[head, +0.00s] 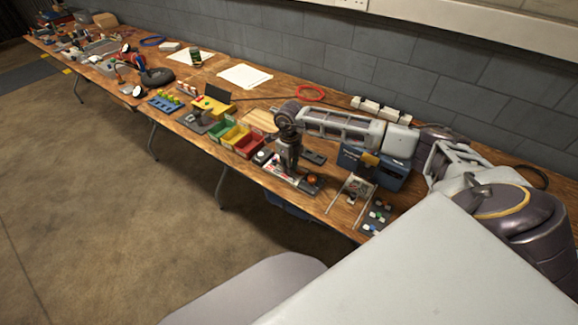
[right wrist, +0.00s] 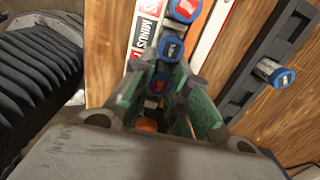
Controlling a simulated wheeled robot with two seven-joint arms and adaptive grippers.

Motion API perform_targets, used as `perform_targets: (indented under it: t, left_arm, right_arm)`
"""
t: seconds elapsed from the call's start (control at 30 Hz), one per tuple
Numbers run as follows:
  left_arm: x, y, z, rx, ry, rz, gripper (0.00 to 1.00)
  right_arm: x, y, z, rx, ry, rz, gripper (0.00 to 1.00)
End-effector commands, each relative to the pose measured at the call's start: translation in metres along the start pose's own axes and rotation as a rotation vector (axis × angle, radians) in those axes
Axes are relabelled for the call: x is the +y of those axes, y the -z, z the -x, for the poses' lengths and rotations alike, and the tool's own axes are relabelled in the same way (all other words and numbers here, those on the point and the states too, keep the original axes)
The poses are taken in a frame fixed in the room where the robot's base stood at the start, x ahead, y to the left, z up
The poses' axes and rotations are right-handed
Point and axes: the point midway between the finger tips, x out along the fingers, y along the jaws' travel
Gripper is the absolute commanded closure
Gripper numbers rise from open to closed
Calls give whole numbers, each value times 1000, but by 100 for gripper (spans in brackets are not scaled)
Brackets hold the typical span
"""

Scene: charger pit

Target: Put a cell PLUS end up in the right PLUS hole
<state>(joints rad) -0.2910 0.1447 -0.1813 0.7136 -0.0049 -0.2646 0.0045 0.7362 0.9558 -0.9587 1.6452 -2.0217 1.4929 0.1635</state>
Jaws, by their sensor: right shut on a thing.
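My right gripper (head: 288,166) points down over the white-and-red charger board (head: 303,186) in the head view. Other blue-ended cells, one at mid-board (right wrist: 170,47) and one farther up (right wrist: 185,10), are at the white strip marked MINUS (right wrist: 146,28). The fingers hide the held cell's lower part and any hole under it. I cannot read which end is up. My left gripper is not in view.
A black rack (right wrist: 245,88) with a blue-capped cell (right wrist: 275,73) lies to the right. Red (head: 249,144), green and yellow bins stand left of the gripper. A blue box (head: 384,176) and a wire-frame stand (head: 351,194) are to the right.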

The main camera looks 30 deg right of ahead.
Motion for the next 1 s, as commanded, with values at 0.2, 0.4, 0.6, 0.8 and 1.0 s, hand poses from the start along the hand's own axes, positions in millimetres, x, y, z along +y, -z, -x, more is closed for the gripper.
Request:
perform_targets:
  t: [0.2,0.4,0.6,0.8,1.0]
  left_arm:
    - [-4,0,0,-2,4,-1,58]
    - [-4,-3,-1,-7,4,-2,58]
    - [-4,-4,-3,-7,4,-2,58]
    - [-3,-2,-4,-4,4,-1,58]
    - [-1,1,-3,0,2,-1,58]
  right_arm:
    - [0,0,0,0,0,0,100]
    - [0,0,0,0,0,0,100]
    - [0,0,-2,0,0,0,100]
    - [0,0,-3,0,0,0,100]
    - [0,0,-3,0,0,0,72]
